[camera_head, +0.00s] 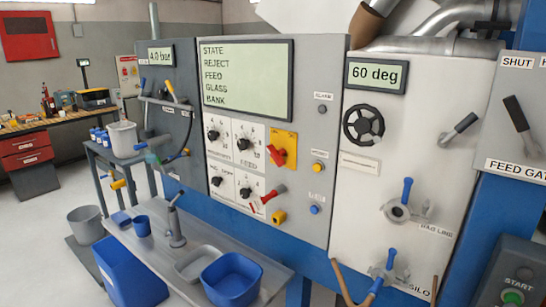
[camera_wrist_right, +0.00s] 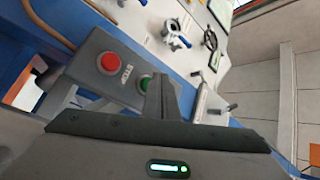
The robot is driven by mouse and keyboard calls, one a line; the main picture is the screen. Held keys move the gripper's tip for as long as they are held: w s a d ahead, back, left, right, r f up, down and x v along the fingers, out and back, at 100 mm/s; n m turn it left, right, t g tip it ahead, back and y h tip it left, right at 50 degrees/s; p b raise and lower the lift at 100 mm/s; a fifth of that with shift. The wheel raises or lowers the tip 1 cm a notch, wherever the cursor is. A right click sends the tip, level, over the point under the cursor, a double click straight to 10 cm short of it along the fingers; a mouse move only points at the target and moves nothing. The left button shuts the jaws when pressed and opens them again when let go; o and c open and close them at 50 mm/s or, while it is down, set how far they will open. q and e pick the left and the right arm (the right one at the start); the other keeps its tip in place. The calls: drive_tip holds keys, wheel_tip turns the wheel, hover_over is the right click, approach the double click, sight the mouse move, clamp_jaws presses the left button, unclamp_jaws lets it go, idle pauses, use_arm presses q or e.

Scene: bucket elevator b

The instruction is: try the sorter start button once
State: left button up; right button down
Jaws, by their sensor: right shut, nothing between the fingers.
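A grey button box (camera_head: 508,272) stands at the lower right edge of the head view. It carries a START label and a green button (camera_head: 513,297), partly cut off by the frame's bottom. In the right wrist view, the tilted box (camera_wrist_right: 92,85) shows a red button (camera_wrist_right: 109,62) and the green button (camera_wrist_right: 145,82). My right gripper (camera_wrist_right: 162,88) is shut and empty. Its fingertips overlap the green button's side in that view; whether they touch it I cannot tell. My left gripper is in no view.
A machine panel with a display (camera_head: 247,80) reading STATE, REJECT, FEED, GLASS, BANK fills the middle. A white silo front (camera_head: 400,160) with a handwheel (camera_head: 364,125) and blue-handled valves stands right of it. A bench with blue tubs (camera_head: 231,279) is at the lower left.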

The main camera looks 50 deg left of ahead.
drive_tip(key=shift+s+d, duration=0.1)
drive_tip(key=shift+s, duration=0.05)
